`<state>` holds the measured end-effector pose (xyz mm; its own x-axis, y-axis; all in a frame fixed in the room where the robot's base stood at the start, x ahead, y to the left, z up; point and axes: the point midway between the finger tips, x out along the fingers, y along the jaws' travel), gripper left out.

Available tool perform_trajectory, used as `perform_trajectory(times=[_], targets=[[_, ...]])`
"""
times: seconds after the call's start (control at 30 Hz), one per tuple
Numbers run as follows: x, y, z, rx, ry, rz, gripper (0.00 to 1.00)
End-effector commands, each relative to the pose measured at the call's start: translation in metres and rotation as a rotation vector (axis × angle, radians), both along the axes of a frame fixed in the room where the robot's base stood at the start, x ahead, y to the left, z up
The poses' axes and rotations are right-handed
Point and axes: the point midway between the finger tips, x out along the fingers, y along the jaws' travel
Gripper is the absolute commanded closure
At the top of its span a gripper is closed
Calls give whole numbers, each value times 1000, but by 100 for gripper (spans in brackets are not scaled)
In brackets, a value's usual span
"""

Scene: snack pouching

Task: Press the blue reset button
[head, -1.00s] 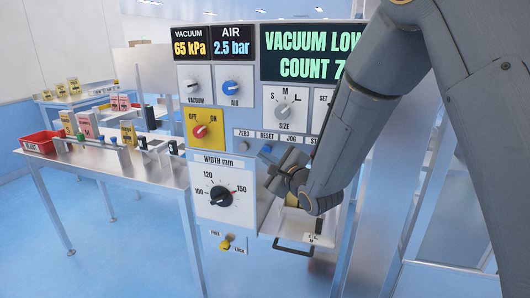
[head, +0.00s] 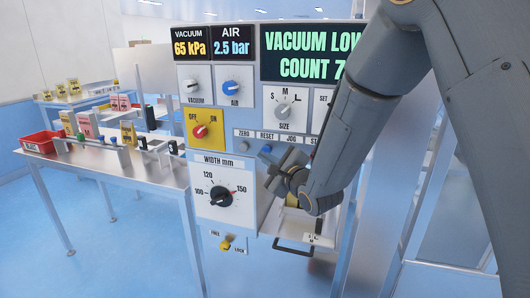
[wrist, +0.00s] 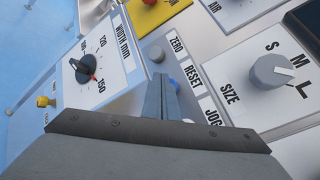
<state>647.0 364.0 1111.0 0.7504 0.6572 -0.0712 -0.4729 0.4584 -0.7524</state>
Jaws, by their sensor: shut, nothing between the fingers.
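The blue reset button (wrist: 175,85) sits below the RESET label (wrist: 193,76) on the machine's panel. In the wrist view it is mostly hidden behind my gripper's fingers, with a blue edge showing on the right. It also shows as a small blue spot in the head view (head: 267,149). My gripper (wrist: 161,78) is shut and empty, with its fingertips at the button. I cannot tell whether they touch it. In the head view my gripper (head: 268,158) is just below the RESET label.
The grey ZERO button (wrist: 156,54) is close on the left. The JOG label (wrist: 212,112) is on the right. The size knob (wrist: 271,71) and width dial (wrist: 86,69) stick out nearby. A drawer-like tray with a dark handle (head: 293,248) is below my gripper.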

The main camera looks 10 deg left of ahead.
Motion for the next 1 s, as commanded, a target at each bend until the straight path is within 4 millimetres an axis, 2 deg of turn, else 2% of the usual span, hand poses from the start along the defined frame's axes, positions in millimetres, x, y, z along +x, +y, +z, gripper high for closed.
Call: perform_trajectory(times=[0.57, 1.0], targets=[[0, 0, 0, 0, 0, 0, 100], [9, -1, 0, 0, 0, 0, 100]])
